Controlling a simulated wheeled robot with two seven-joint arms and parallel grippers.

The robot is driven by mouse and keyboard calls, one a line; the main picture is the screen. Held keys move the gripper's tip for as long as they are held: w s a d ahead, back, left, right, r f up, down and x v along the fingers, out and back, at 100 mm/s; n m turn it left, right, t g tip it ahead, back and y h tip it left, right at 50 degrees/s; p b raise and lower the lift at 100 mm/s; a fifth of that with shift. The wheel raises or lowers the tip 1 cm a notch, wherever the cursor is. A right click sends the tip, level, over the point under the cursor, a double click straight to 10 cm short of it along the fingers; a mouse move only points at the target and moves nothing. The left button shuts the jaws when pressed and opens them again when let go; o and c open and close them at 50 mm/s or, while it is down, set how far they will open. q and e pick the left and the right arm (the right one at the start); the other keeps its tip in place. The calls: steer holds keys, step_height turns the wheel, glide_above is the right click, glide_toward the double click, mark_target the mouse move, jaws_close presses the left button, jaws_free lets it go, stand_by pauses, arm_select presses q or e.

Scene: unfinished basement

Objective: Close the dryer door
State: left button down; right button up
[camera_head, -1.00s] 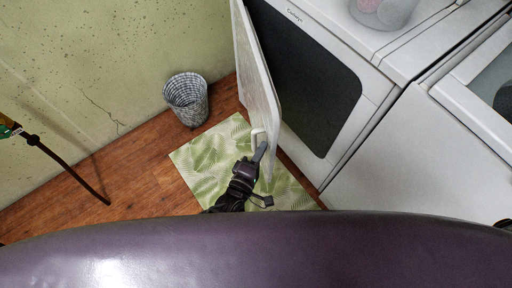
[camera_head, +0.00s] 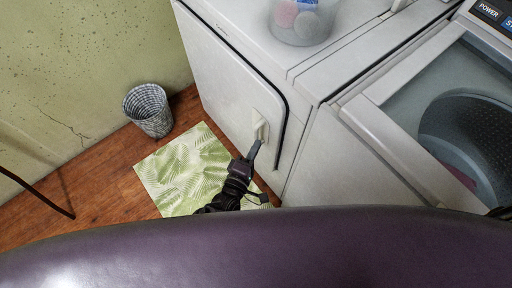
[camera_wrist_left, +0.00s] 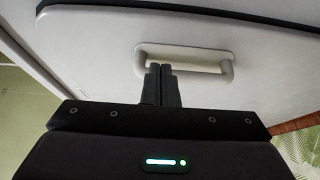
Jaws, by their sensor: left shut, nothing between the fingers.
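The dryer door (camera_head: 230,85) is a white panel that now lies against, or almost against, the front of the white dryer (camera_head: 255,45). A dark line shows along its right edge, and I cannot tell whether it is fully latched. The door's handle (camera_head: 261,129) is a pale bar near its lower right. My left gripper (camera_head: 254,150) is shut and empty, its fingertips at the handle. In the left wrist view the shut fingers (camera_wrist_left: 160,80) reach the left part of the handle (camera_wrist_left: 185,52), and the door (camera_wrist_left: 90,45) fills the background. My right gripper is not in view.
A top-loading washer (camera_head: 385,140) with a glass lid stands right of the dryer. A clear tub (camera_head: 303,22) sits on the dryer. A woven basket (camera_head: 149,110) stands by the wall. A green leaf-print mat (camera_head: 180,170) lies on the wooden floor.

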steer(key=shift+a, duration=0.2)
arm_select(q)
steer(key=v, duration=0.8)
steer(key=s+a+f+m+g+y+p, duration=0.1)
steer(key=s+a+f+m+g+y, duration=0.2)
steer(key=f, duration=0.6)
steer(key=s+a+f+m+g+y+p, duration=0.1)
steer(key=s+a+f+m+g+p, duration=0.25)
steer(key=f, duration=0.55)
steer(key=s+a+f+m+g+y, duration=0.2)
steer(key=s+a+f+m+g, duration=0.2)
steer(key=s+a, duration=0.3)
steer(key=s+a+f+m+g+y, duration=0.3)
steer(key=s+a+f, duration=0.3)
steer(key=s, duration=0.6)
steer(key=a+m+g, duration=0.1)
steer(key=a, duration=0.1)
steer(key=shift+a+f, duration=0.25)
steer(key=shift+f, duration=0.15)
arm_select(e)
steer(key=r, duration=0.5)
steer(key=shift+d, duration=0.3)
